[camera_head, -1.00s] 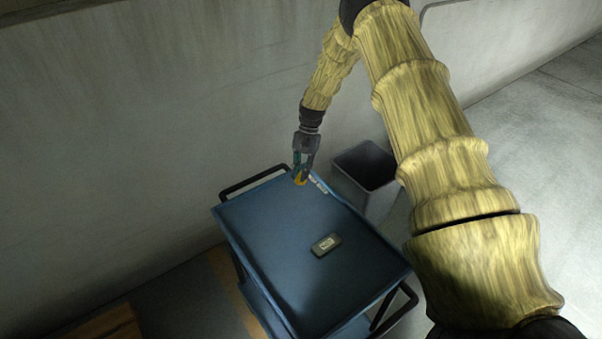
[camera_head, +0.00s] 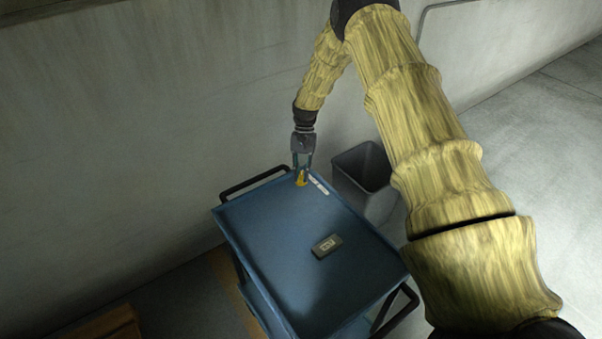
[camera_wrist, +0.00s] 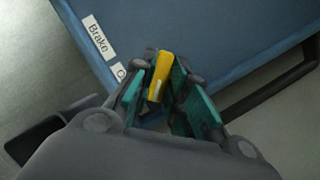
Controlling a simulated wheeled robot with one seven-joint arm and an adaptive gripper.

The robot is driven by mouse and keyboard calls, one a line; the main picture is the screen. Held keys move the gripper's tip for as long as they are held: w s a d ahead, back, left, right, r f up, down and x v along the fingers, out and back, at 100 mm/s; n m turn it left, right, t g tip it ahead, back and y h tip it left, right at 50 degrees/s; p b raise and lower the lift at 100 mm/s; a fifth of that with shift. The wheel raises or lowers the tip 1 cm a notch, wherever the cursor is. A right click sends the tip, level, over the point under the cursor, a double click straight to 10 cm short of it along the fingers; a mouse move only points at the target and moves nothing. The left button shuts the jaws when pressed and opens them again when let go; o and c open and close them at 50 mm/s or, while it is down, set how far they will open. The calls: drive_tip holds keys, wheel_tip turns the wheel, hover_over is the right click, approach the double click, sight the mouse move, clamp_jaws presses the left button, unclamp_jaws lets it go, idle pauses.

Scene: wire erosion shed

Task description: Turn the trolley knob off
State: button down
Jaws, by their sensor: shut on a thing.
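The blue trolley (camera_head: 275,235) stands near the wall with its top tray facing up. A yellow knob (camera_head: 301,181) sits at the far corner of the tray and also shows in the wrist view (camera_wrist: 160,75). It has a pale mark on its side. My gripper (camera_head: 302,168) points down at it. In the wrist view its teal-padded fingers (camera_wrist: 155,98) are on both sides of the knob and shut on it.
A small dark box-like device (camera_head: 327,245) lies on the tray. A grey bin (camera_head: 362,178) stands right behind the trolley, close to my gripper. Black handles (camera_head: 253,182) stick out at both trolley ends. The wall (camera_head: 130,120) is close behind.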

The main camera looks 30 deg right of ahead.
drive_tip(key=c, duration=1.4)
unclamp_jaws()
drive_tip(key=v, duration=1.2)
drive_tip(key=shift+s, duration=0.1)
